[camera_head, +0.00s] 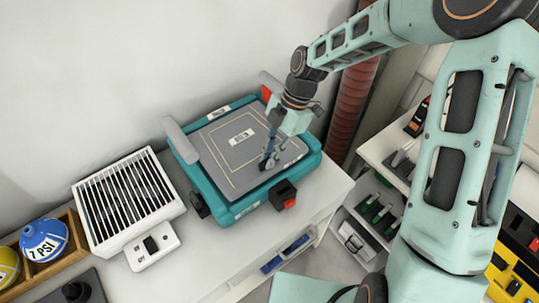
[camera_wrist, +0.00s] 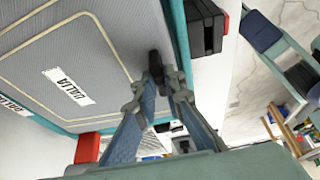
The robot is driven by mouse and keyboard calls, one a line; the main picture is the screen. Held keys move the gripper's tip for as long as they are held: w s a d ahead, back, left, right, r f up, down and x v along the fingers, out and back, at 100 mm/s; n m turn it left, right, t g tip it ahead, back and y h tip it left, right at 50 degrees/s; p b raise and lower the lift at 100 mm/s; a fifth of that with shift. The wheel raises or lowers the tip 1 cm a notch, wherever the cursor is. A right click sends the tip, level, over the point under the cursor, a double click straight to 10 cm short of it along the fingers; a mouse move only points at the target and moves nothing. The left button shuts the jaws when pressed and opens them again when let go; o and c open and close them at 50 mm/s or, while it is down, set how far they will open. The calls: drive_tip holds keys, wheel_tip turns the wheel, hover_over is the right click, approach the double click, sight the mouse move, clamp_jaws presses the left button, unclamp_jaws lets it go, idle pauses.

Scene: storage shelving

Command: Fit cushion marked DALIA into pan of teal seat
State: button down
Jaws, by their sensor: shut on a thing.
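The grey cushion (camera_head: 222,160) has stitched rectangles and a white label, which reads DALIA in the wrist view (camera_wrist: 70,86). It lies within the rim of the teal seat (camera_head: 232,209) in the head view; I cannot tell whether it sits flush in the pan. The seat's teal edge also shows in the wrist view (camera_wrist: 178,35). My gripper (camera_head: 267,162) is over the cushion's front right part. In the wrist view my gripper (camera_wrist: 163,85) is shut on a small dark piece at the cushion's edge, seemingly a tab. The fingers hide part of that edge.
A black and red latch (camera_head: 284,194) sticks out from the seat's front. Left of the seat are a white grille unit (camera_head: 128,200) and a wooden tray with a blue ball (camera_head: 44,240). A reddish column (camera_head: 352,112) stands behind right. Shelving with tools (camera_head: 375,215) is at right.

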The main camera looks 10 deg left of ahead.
drive_tip(key=shift+f, duration=0.1)
idle(0.3)
drive_tip(key=c, duration=1.4)
unclamp_jaws()
drive_tip(key=shift+r+p, duration=2.95)
drive_tip(key=shift+r, duration=1.05)
